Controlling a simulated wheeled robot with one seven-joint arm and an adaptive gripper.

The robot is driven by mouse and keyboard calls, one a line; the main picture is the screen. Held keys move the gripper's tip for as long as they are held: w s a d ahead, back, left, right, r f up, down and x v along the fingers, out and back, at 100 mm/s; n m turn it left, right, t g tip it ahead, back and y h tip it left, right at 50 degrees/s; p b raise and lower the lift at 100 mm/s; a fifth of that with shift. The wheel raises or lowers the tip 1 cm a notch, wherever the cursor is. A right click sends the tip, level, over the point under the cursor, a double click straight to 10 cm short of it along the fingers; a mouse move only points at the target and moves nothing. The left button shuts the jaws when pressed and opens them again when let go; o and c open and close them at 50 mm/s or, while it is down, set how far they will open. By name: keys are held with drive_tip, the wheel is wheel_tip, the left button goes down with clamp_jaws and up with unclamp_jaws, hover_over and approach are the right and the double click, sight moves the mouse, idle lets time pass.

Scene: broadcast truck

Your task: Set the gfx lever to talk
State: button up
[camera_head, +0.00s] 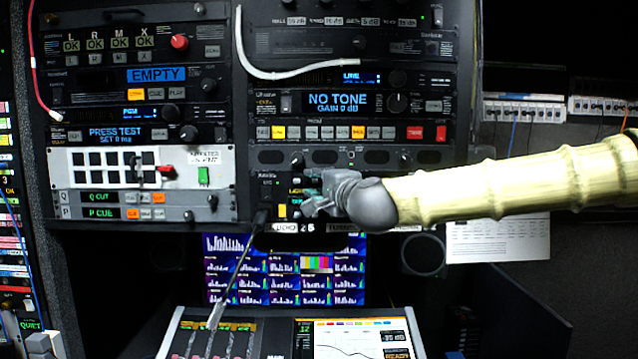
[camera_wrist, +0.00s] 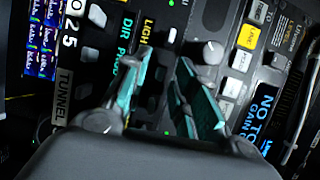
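My gripper (camera_head: 312,205) is in front of the intercom panel (camera_head: 266,197) low in the middle rack. In the wrist view the gripper (camera_wrist: 167,62) has its two teal-lined fingers apart, pointing at the panel, with no object clearly held between them. Labels reading DIR, PROD and a partly covered LIGHT (camera_wrist: 147,32) show beside the left finger. Small pale switches or lights show near the fingertips. I cannot make out a GFX label or pick out the gfx lever; the fingers and wrist cover part of the panel. Contact with the panel cannot be told.
A NO TONE unit (camera_head: 342,103) and a row of coloured buttons (camera_head: 345,132) sit above. Monitors (camera_head: 285,270) and a lit console (camera_head: 290,335) lie below. A thin gooseneck rod (camera_head: 238,268) rises left of my gripper. A white cable (camera_head: 290,72) hangs across the upper rack.

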clamp_jaws()
drive_tip(key=shift+f, duration=0.15)
drive_tip(key=b, duration=0.3)
drive_tip(key=shift+f+t, duration=0.3)
drive_tip(key=n+t+y+b, duration=0.1)
drive_tip(key=b, duration=0.6)
drive_tip(key=f+n+t+y+b, duration=0.1)
drive_tip(key=b, duration=0.7)
drive_tip(key=shift+w+f+t, duration=0.2)
drive_tip(key=shift+f+t, duration=0.05)
drive_tip(key=shift+t, duration=0.15)
drive_tip(key=shift+r+n+y+b, duration=0.1)
drive_tip(key=shift+n+y+b, duration=0.2)
drive_tip(key=shift+b, duration=0.85)
unclamp_jaws()
drive_tip(key=shift+r, duration=0.1)
